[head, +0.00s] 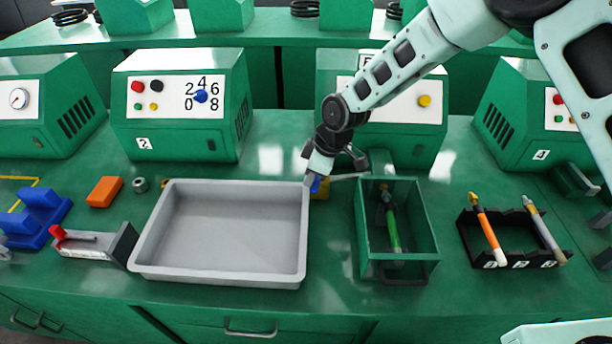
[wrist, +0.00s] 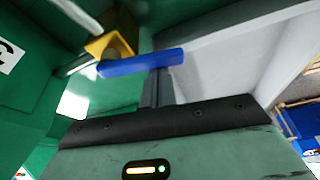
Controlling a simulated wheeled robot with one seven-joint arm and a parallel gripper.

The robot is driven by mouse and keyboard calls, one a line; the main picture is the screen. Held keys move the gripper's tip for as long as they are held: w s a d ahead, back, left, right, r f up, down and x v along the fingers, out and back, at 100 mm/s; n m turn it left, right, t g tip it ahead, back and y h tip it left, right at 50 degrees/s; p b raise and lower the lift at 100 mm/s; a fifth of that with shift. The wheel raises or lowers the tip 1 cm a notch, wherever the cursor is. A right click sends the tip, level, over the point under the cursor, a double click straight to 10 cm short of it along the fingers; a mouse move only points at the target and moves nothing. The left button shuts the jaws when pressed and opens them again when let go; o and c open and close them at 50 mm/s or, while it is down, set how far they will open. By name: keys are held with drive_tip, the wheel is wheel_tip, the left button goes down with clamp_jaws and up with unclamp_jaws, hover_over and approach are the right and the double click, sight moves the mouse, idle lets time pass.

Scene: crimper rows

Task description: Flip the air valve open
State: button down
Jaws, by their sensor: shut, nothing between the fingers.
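The air valve has a yellow body (head: 322,190) and a blue lever (head: 315,185). It sits just right of the grey tray's back right corner in the head view, partly hidden by my gripper (head: 310,176). In the wrist view the yellow body (wrist: 108,46) is at the upper left, with a light pipe running from it. The blue lever (wrist: 140,63) stretches from below the body toward the right. My gripper (wrist: 158,84) is shut and empty, its fingertips right at the lever; I cannot tell whether they touch it.
The grey tray (head: 147,274) lies left of the valve. A green bin (head: 400,271) with a green-handled tool stands to the right. Green machine boxes (head: 180,140) line the back.

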drive_tip(key=shift+s+d+n, duration=0.15)
drive_tip(key=shift+d+n, duration=0.2)
drive_tip(key=shift+n, duration=0.25)
drive_tip(key=shift+d, duration=0.3)
drive_tip(key=shift+s, duration=0.1)
wheel_tip(320, 180, up, 10)
drive_tip(key=b, duration=0.3)
drive_tip(key=shift+a+f, duration=0.25)
drive_tip(key=shift+a, duration=0.2)
